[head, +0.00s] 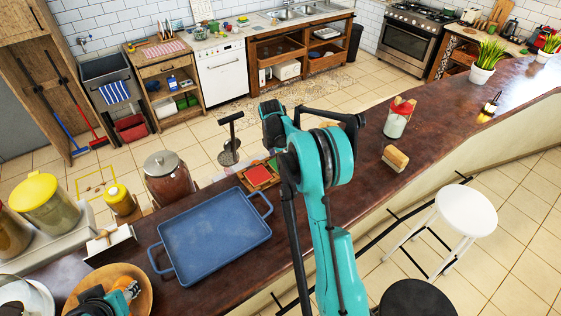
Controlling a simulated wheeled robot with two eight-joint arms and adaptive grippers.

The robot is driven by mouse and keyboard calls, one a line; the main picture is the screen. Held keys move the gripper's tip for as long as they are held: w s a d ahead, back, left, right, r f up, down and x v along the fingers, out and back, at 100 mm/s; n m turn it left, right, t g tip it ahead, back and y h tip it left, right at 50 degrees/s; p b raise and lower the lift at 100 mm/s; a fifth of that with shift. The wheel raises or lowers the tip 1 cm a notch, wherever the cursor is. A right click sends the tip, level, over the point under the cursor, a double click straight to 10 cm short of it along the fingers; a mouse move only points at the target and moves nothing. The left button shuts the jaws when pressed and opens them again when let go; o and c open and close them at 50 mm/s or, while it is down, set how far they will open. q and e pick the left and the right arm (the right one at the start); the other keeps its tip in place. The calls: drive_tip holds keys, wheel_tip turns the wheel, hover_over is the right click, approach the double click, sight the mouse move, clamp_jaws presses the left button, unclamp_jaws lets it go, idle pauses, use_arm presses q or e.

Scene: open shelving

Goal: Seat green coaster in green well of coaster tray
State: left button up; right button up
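The small wooden coaster tray (247,184) lies on the dark counter behind the blue tray. It shows a red square and a green square (272,163). At this size I cannot tell whether the green is the coaster or the well. My teal and black right arm rises from the bottom to the right of the coaster tray. I cannot make out its gripper's fingertips among the black links at its top.
A large blue tray (213,237) fills the counter in front of the coaster tray. A brown jar (170,180) and a yellow-lidded container (47,203) stand left. A brush-like block (395,158) and a red-topped jar (398,118) stand right. A white stool (466,211) is beside the counter.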

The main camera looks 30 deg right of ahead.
sight(276, 166)
wheel_tip(276, 166, up, 12)
drive_tip(key=a+b, duration=0.1)
drive_tip(key=a, duration=0.1)
drive_tip(key=s+a+r+m+t, duration=0.2)
drive_tip(key=s+a+r+m, duration=0.3)
drive_tip(key=s+a+r, duration=0.15)
drive_tip(key=s+a+f+m+t, duration=0.1)
drive_tip(key=s+a+m, duration=0.3)
drive_tip(key=s, duration=0.3)
drive_tip(key=s+a+f+m+t+y, duration=0.1)
drive_tip(key=s+a+f+m+t, duration=0.1)
drive_tip(key=s+a+m, duration=0.2)
drive_tip(key=s+a+f+m+t, duration=0.2)
drive_tip(key=s+a+m, duration=0.2)
drive_tip(key=s, duration=0.7)
drive_tip(key=shift+a+m+y, duration=0.3)
drive_tip(key=shift+m+y, duration=0.1)
drive_tip(key=shift+m, duration=0.5)
drive_tip(key=shift+s+f, duration=0.15)
drive_tip(key=shift+s, duration=0.05)
